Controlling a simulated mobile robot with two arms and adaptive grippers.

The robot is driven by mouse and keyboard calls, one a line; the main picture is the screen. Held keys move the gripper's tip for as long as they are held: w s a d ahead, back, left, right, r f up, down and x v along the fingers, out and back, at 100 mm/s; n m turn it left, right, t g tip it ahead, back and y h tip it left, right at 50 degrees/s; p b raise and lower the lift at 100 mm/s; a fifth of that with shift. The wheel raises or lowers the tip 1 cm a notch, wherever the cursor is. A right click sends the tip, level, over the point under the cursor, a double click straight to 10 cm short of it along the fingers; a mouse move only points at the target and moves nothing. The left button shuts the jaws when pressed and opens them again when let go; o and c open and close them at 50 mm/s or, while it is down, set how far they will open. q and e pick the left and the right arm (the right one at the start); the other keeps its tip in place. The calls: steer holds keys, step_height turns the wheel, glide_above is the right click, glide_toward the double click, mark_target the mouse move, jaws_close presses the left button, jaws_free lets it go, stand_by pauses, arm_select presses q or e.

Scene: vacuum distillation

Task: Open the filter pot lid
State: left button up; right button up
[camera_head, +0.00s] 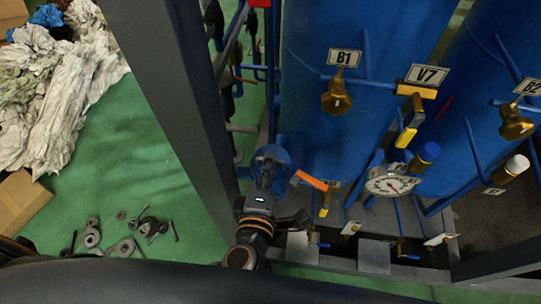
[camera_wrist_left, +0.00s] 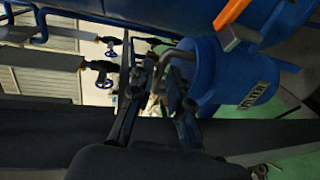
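The filter pot (camera_head: 282,158) is a small blue vessel, partly hidden behind my left gripper in the head view. In the left wrist view the blue pot (camera_wrist_left: 212,72) shows a "FILTER" label (camera_wrist_left: 255,96) and lies just to the right of the fingers. A grey bent handle (camera_wrist_left: 181,53) shows at the lid end of the pot, close to the fingertips. My left gripper (camera_head: 266,164) is at the pot; in the left wrist view its two fingers (camera_wrist_left: 162,84) stand apart with a bright gap between them. Whether they touch the handle is unclear. My right gripper is not in view.
An orange lever (camera_head: 311,180) is close to the right of the pot. A grey frame post (camera_head: 178,90) stands to the left. Large blue tanks (camera_head: 350,120), valves and a pressure gauge (camera_head: 391,182) fill the right. Loose metal parts (camera_head: 128,245) lie on the green floor.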

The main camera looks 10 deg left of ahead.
arm_select(q)
steer(key=shift+w+f, duration=0.25)
steer(key=shift+w, duration=0.9)
jaws_close()
